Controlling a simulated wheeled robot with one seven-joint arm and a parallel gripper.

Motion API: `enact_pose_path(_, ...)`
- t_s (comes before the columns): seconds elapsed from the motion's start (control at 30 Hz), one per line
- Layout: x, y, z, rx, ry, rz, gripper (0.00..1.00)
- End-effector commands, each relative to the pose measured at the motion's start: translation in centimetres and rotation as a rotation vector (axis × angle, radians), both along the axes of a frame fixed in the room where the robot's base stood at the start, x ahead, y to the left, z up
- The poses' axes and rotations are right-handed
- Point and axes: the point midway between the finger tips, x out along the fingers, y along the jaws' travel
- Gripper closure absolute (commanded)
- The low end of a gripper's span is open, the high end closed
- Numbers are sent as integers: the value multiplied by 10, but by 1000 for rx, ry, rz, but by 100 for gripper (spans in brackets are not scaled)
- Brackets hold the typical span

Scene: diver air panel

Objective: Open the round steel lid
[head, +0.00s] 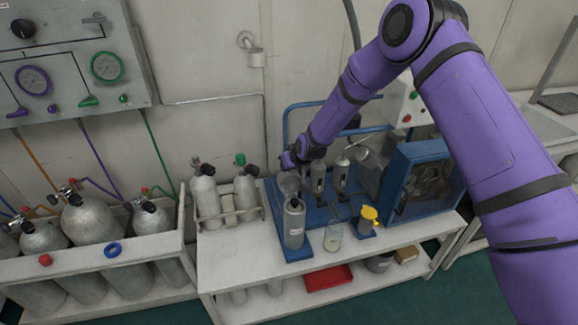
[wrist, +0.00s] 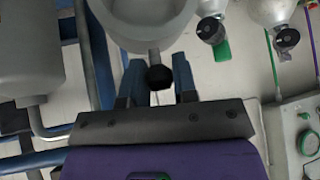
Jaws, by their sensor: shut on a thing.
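The round steel lid (head: 290,184) shows in the head view as a grey disc just above and behind the top of a grey cylinder (head: 293,225). It looks tilted up, but its exact angle is hard to tell. In the wrist view the lid (wrist: 140,22) is a pale grey rounded shape at the top, with a short stem ending in a black knob (wrist: 160,77). My gripper (head: 291,160) is beside the lid. In the wrist view its blue fingers (wrist: 160,82) stand on both sides of the knob, shut on it.
Steel bottles (head: 245,190) stand in a rack to the left. Small bottles, a glass beaker (head: 333,237) and a yellow-topped container (head: 368,217) stand to the right, near a blue cabinet (head: 415,180). A blue rail (head: 286,125) rises behind. The bench's front edge is clear.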

Motion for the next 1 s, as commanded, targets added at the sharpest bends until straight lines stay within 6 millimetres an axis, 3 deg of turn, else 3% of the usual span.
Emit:
enact_pose_path(0.27,1,-3,-2,-2,0,-4,100)
enact_pose_path(0.3,1,-3,-2,-3,1,-4,69)
enact_pose_path(0.4,1,-3,-2,-2,1,-3,49)
enact_pose_path(0.77,-2,-3,3,-1,1,-1,49)
enact_pose_path(1.0,-18,-16,30,-1,0,-2,49)
